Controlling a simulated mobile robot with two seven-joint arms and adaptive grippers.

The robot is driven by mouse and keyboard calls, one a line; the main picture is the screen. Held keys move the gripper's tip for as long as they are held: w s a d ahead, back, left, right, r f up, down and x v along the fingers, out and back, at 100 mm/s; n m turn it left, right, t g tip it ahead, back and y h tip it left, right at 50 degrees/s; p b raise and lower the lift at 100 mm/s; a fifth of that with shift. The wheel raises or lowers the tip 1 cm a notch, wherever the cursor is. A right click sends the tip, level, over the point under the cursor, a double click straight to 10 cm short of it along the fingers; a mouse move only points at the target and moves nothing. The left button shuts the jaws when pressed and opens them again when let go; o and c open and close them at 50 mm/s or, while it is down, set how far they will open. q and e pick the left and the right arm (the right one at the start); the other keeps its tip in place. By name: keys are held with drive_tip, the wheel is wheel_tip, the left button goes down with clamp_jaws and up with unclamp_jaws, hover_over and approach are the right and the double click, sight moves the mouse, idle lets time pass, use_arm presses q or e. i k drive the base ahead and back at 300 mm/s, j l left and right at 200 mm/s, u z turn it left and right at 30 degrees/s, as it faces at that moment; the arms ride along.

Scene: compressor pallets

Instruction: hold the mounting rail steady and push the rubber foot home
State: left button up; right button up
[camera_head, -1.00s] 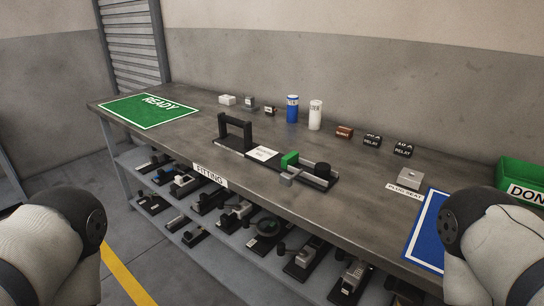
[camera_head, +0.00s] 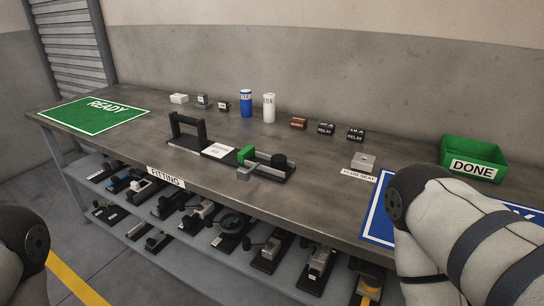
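A dark rail-like assembly (camera_head: 212,150) lies on the middle of the bench. It has an upright black handle (camera_head: 188,126) at its left end and a white label in its middle. I cannot tell whether the black part is fully seated. Parts of my two arms show at the lower left and right edges. Neither gripper is in view.
The grey bench (camera_head: 120,138) carries a green READY mat (camera_head: 95,119) at left and a blue mat (camera_head: 378,225) at right. A green DONE bin (camera_head: 474,150) stands at the back right. Small parts and two bottles line the back. A grey plug seat block (camera_head: 363,161) sits near the blue mat.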

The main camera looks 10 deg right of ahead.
sight(278, 161)
drive_tip(key=i+j+z, duration=0.45)
drive_tip(key=j, duration=0.2)
drive_tip(key=i+j+z, duration=0.2)
drive_tip(key=j, duration=0.15)
drive_tip(key=i+j+z, duration=0.1)
drive_tip(key=j+z, duration=0.15)
drive_tip(key=j, duration=0.1)
